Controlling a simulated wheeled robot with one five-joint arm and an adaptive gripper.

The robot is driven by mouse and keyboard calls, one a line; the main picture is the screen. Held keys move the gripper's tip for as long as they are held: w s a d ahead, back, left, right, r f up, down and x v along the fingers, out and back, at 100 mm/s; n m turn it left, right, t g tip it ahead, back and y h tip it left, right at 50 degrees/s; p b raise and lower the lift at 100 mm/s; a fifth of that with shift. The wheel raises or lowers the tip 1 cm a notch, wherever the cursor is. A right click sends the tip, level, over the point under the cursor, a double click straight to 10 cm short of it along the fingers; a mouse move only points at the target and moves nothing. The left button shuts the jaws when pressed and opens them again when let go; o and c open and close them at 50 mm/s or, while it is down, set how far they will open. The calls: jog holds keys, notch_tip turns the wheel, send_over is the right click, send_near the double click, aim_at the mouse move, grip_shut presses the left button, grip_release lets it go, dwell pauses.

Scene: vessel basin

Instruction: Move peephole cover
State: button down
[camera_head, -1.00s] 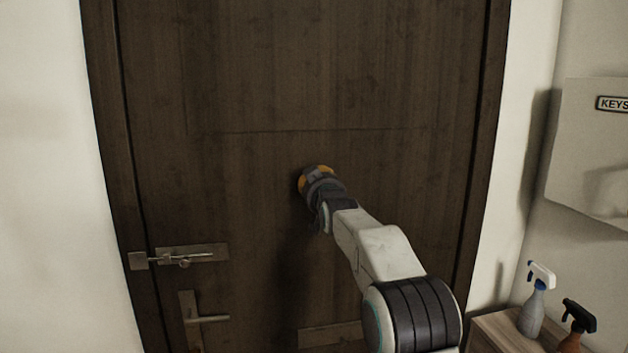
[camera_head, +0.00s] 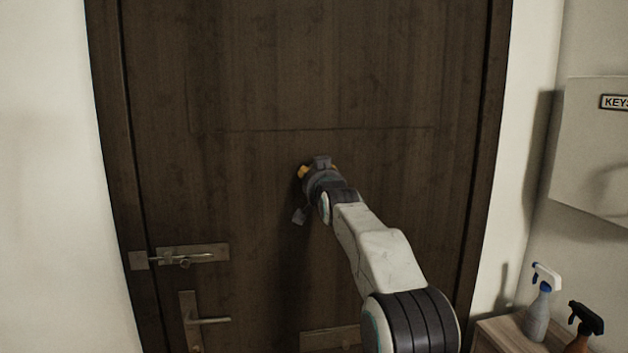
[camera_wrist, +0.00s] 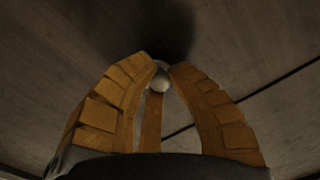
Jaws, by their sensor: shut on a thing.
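My gripper (camera_head: 304,173) is at the dark brown door (camera_head: 400,90), near the middle of its width, with its orange fingers toward the panel. In the wrist view my gripper (camera_wrist: 161,72) has its ribbed orange fingers closed in around a small, pale, rounded piece (camera_wrist: 160,82), which seems to be the peephole cover. The piece sits between the fingertips, close to the door surface. In the head view the cover is hidden behind my gripper. The peephole itself does not show.
A latch (camera_head: 192,254) and a lever handle (camera_head: 208,320) are on the door's left side. A key cabinet (camera_head: 595,150) hangs on the right wall. Two spray bottles (camera_head: 538,305) (camera_head: 583,325) stand on a wooden cabinet at lower right. The door's upper part is clear.

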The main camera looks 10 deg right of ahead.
jog(key=shift+r+m, duration=0.25)
jog(key=shift+m, duration=0.15)
jog(key=c, duration=1.2)
grip_release()
jog(key=shift+d, duration=0.1)
jog(key=shift+o, duration=0.2)
jog(key=s, duration=1.2)
